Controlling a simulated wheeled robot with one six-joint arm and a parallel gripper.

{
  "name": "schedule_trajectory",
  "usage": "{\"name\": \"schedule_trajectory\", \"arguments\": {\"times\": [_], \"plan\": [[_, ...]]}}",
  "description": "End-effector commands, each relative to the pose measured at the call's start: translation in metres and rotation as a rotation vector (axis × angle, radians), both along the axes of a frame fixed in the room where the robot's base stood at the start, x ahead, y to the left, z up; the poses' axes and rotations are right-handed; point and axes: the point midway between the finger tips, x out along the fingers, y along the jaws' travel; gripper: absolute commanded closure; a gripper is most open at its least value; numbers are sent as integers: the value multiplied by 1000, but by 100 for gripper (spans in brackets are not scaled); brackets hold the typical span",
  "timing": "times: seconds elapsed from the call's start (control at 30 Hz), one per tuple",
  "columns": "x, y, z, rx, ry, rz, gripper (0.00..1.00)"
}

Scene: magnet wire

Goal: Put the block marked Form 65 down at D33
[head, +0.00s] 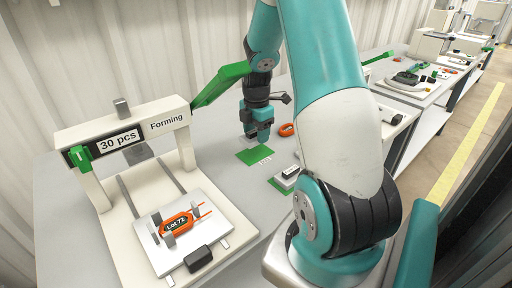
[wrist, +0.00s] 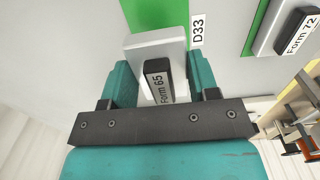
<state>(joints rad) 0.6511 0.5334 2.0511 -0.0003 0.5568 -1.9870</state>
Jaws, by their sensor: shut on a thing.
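The block marked Form 65 (wrist: 158,82) is a pale metal plate with a black labelled handle. My gripper (wrist: 161,84) is shut on it, one teal finger on each side. In the head view my gripper (head: 257,134) points down at the back edge of the green mat (head: 252,156), and the block is mostly hidden there. The mat also shows in the wrist view (wrist: 155,14), beyond the block, with the D33 label (wrist: 198,29) beside it. The block overlaps the mat's near end in that view. I cannot tell whether it touches the surface.
A block marked Form 72 (wrist: 297,32) sits on another green mat, right of D33; it shows in the head view too (head: 288,176). An orange ring (head: 287,130) lies behind. The Forming press (head: 130,140), with a Lot 72 piece (head: 176,222), stands at left.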

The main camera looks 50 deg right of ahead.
Motion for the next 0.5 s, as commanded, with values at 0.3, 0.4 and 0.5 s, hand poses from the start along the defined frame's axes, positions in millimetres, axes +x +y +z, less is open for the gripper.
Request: {"name": "schedule_trajectory", "arguments": {"times": [0.3, 0.4, 0.5], "plan": [[-1, 0, -37, 3, 3, -1, 77], [-1, 0, -47, 1, 2, -1, 77], [0, -1, -47, 0, 0, -1, 77]]}}
